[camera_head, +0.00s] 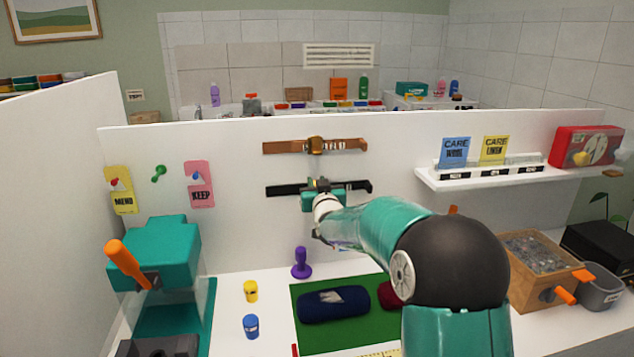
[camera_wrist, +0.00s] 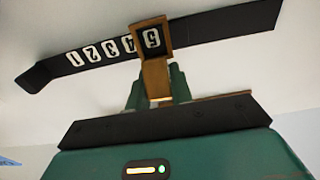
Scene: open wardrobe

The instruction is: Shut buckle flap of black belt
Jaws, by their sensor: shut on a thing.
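The black belt (camera_head: 285,190) is fixed across the white back panel, below the brown belt. In the wrist view the black belt (camera_wrist: 215,27) runs slantwise, with white number tags on its left half. Its brown buckle frame (camera_wrist: 138,36) sits around the strap at tag 5. The brown buckle flap (camera_wrist: 155,77) extends from the frame toward my gripper, out from the strap. My gripper (camera_wrist: 157,98) is shut on the flap, with a green finger on each side. In the head view my gripper (camera_head: 320,197) is at the belt's middle and partly hides the buckle.
A brown belt (camera_head: 280,147) with its own buckle is fixed just above. A purple peg (camera_head: 301,264) stands below on the counter, near a green mat (camera_head: 310,335) with a dark blue case (camera_head: 333,304). A shelf (camera_head: 470,183) juts out at right.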

